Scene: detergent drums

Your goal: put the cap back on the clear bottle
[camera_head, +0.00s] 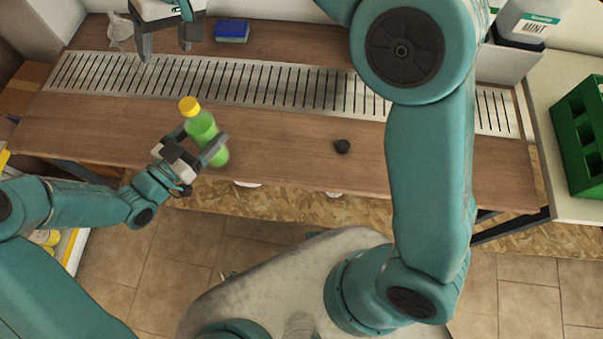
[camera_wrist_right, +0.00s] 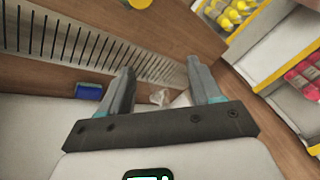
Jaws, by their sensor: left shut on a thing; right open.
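A see-through bottle with green contents (camera_head: 205,132) is held tilted above the front part of the wooden table by my left gripper (camera_head: 207,143). The fingers are shut around its body. A yellow cap (camera_head: 189,106) is at the bottle's top end; whether it is screwed on cannot be told. A yellow round piece, likely this cap, shows at the top edge of the right wrist view (camera_wrist_right: 139,3). My right gripper (camera_head: 165,48) is open and empty over the back left of the table, apart from the bottle. Its two fingers also show in the right wrist view (camera_wrist_right: 160,72).
A small black round thing (camera_head: 342,146) lies on the table right of the bottle. A slotted metal strip (camera_head: 240,84) crosses the table. A blue sponge (camera_head: 232,30) and a crumpled clear thing (camera_head: 118,31) lie at the back. A green crate (camera_head: 580,135) stands far right.

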